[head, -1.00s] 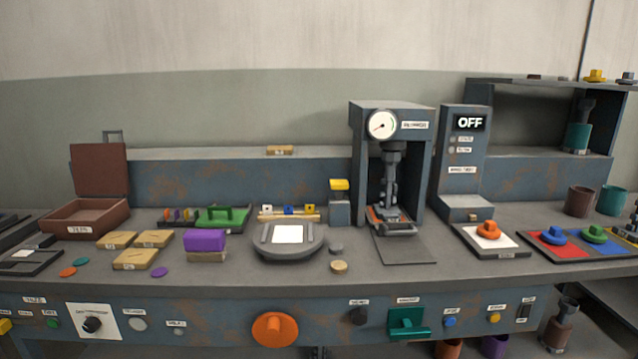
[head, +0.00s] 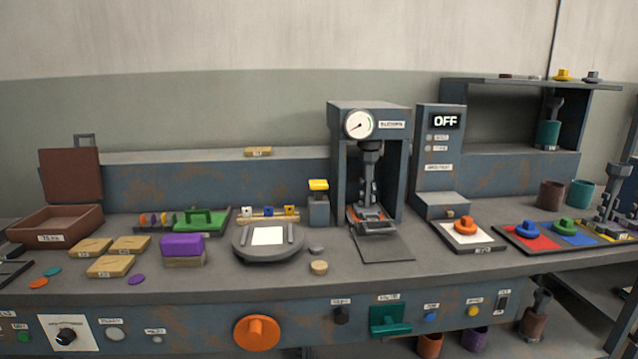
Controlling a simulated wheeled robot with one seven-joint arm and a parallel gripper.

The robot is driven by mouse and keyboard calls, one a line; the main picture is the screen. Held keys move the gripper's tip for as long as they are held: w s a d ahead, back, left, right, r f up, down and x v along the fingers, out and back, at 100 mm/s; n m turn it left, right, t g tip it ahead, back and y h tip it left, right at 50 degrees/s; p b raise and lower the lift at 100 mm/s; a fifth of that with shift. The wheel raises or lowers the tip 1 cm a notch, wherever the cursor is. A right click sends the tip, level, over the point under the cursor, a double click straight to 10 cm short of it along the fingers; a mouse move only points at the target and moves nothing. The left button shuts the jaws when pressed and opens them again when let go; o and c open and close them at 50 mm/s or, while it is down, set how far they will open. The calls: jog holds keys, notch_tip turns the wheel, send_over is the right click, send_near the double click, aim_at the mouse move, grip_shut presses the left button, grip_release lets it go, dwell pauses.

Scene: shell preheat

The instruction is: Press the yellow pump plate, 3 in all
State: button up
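The yellow pump plate (head: 318,184) sits on top of a small grey block (head: 318,210), left of the press in the head view. The plate appears raised a little above the block. Nothing touches it. I cannot make out my gripper in this view, so its state does not show.
The press (head: 338,160) with a round gauge (head: 359,124) stands right of the plate. A panel (head: 438,165) reads OFF. A grey upright fixture (head: 612,195) stands far right.

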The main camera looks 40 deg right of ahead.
grip_shut()
dwell(1.3)
